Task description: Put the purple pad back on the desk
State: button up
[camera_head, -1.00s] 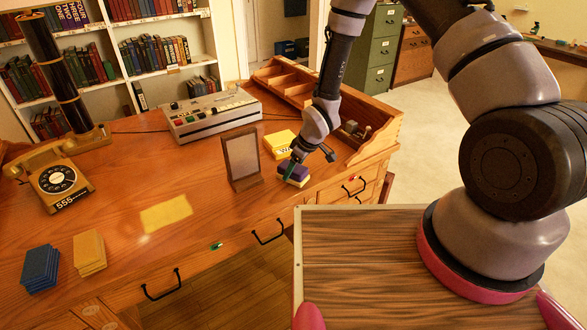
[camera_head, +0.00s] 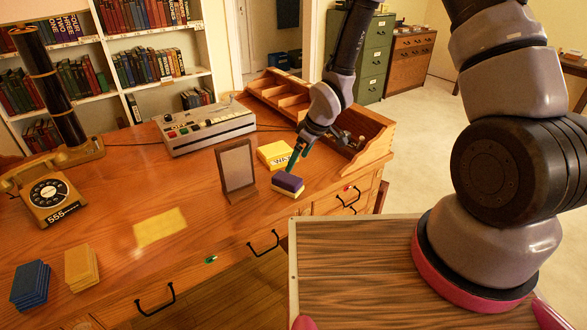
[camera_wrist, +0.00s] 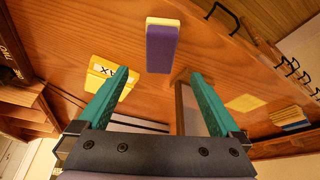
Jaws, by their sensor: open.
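The purple pad (camera_head: 288,184) lies on the wooden desk (camera_head: 110,215), right of the standing framed panel, near the desk's front edge. It has a purple top and a pale layer below. It also shows in the wrist view (camera_wrist: 162,48), beyond the fingertips. My gripper (camera_head: 297,158) is above and behind the pad, apart from it. In the wrist view its two green fingers (camera_wrist: 158,88) are spread wide with nothing between them.
A framed panel (camera_head: 236,168) stands just left of the pad. A yellow pad with lettering (camera_head: 274,153) lies behind it. A wooden organiser (camera_head: 352,160) borders the right side. Blue (camera_head: 30,284) and tan (camera_head: 81,267) stacks sit at the left; the desk's front middle is fairly clear.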

jog(key=d+r+m+t+h, duration=0.1)
jog(key=d+r+m, duration=0.3)
jog(key=r, duration=0.5)
jog(key=d+r+m+t+h, duration=0.1)
jog(key=d+r, duration=0.5)
jog(key=r, duration=0.2)
jog(key=d+r+m+h, duration=0.1)
jog(key=d+r+m, duration=0.3)
jog(key=r, duration=0.5)
jog(key=s+d+r+m+t, duration=0.1)
jog(key=s+d+r+m, duration=0.1)
jog(key=s+r, duration=0.3)
jog(key=s+d+r+m, duration=0.2)
jog(key=s+d+r, duration=0.1)
jog(key=s+r, duration=0.2)
jog(key=s+d+r+m+t+y, duration=0.1)
jog(key=s+d+r+m, duration=0.1)
jog(key=s+r, duration=0.3)
jog(key=shift+s+d+m+t, duration=0.2)
jog(key=shift+s+m+t, duration=0.1)
jog(key=shift+s, duration=0.9)
